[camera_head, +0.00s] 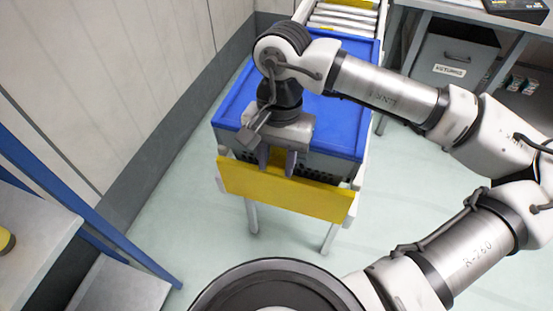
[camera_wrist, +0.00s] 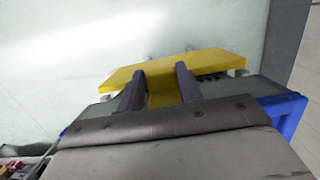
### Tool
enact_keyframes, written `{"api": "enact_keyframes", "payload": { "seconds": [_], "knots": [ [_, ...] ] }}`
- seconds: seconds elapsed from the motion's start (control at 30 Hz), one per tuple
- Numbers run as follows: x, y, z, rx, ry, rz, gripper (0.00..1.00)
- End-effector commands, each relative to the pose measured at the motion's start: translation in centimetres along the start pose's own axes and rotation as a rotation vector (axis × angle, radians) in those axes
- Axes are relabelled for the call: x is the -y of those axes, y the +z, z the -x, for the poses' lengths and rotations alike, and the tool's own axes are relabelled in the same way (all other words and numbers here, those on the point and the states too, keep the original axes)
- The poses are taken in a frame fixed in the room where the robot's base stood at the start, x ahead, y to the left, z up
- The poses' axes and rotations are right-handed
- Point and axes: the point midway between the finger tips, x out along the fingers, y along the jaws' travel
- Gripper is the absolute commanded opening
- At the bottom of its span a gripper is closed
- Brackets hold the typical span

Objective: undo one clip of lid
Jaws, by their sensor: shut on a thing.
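A tote (camera_head: 325,167) with a blue lid (camera_head: 231,112) stands at the near end of a roller conveyor. Part of the blue lid edge (camera_wrist: 291,118) shows in the wrist view. My gripper (camera_head: 277,165) points down at the tote's near side, its two dark fingers just outside the lid's near edge. In the wrist view my gripper (camera_wrist: 159,75) has a finger on each side of a yellow piece, which looks like the lid's clip (camera_wrist: 161,99). The gripper is shut on it.
A yellow end plate (camera_head: 285,192) stands across the conveyor's near end, close in front of the fingers. Conveyor rollers (camera_head: 343,18) show behind the tote. A wall is at left, a blue-framed rack (camera_head: 85,215) at lower left, and a bench with a grey bin (camera_head: 452,75) at right.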

Motion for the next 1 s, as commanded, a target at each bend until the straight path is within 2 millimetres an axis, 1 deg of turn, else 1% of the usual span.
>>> {"api": "enact_keyframes", "payload": {
  "seconds": [0.27,0.6,0.8,1.0],
  "knots": [
    [0.1,0.2,0.4,0.248,-0.004,0.001,0.13],
    [0.0,0.5,1.5,0.564,-0.001,0.0,0.13],
    [0.0,0.6,2.2,0.718,0.0,-0.002,0.13],
    [0.0,0.5,2.5,0.827,0.001,-0.002,0.13]
  ]
}}
